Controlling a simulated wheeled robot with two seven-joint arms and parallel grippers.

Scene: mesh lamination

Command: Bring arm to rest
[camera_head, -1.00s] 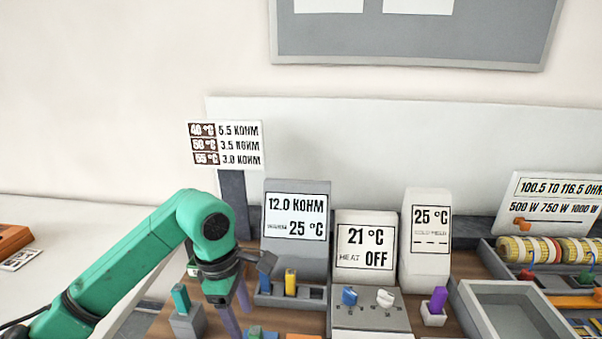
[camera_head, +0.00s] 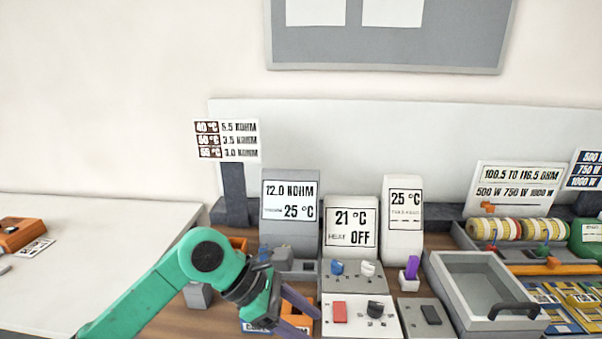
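My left arm reaches in from the lower left. Its gripper (camera_head: 296,314) points down and to the right, low over the wooden bench in front of the meters. Its two purple-grey fingers stand apart, and I see nothing held between them; orange parts show behind them. The grey 12.0 KOHM meter (camera_head: 290,200) stands just behind the gripper. The 21 °C HEAT OFF unit (camera_head: 350,228) is to its right. My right arm and gripper are not in view.
A white panel with a red block (camera_head: 340,312) and a black knob sits close right of the gripper. A grey tray (camera_head: 478,262) with a dark handle lies further right, by yellow coils (camera_head: 525,231). The white table (camera_head: 90,235) at left is mostly bare.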

